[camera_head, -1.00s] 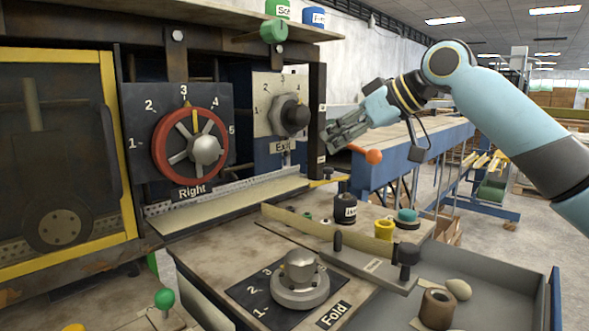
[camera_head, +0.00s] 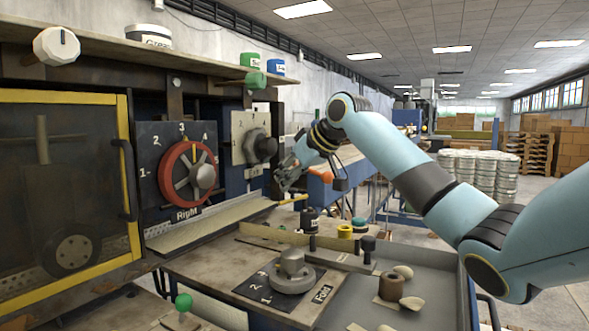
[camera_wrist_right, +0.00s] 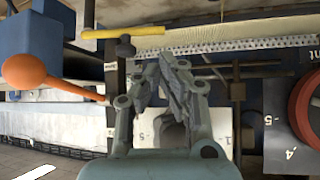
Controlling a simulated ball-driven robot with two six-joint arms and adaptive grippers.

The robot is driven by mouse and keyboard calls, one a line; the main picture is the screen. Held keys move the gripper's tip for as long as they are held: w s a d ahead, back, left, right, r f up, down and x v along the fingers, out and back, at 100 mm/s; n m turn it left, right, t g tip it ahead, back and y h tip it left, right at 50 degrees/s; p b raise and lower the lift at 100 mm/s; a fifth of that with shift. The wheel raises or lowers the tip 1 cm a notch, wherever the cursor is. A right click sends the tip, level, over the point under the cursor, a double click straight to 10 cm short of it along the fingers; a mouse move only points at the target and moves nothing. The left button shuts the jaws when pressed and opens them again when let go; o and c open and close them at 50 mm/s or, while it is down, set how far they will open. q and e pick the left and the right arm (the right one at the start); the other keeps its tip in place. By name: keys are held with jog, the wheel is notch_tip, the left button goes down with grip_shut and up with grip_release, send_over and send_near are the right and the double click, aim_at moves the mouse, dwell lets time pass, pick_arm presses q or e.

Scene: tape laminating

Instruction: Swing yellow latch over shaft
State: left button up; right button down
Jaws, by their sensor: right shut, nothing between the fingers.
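The yellow latch (camera_head: 293,199) is a small bar at the right end of the long metal strip, below the exit dial. In the right wrist view the yellow latch (camera_wrist_right: 120,33) lies sideways at the top, on a dark upright fitting (camera_wrist_right: 125,48). My right gripper (camera_head: 281,181) is shut and empty, just above and left of the latch, apart from it. In the wrist view its fingertips (camera_wrist_right: 173,62) point up toward the strip, right of the latch and below it. I cannot tell which part is the shaft. My left gripper is out of view.
An orange ball handle (camera_head: 320,174) stands right beside my right gripper. The red-rimmed dial (camera_head: 188,174) and the grey exit dial (camera_head: 262,146) are to its left. The fold dial (camera_head: 291,272) is on the bench in front. A grey tray (camera_head: 425,300) lies at the right.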

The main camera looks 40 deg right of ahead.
jog(key=x, duration=0.4)
jog(key=shift+w+f, duration=0.1)
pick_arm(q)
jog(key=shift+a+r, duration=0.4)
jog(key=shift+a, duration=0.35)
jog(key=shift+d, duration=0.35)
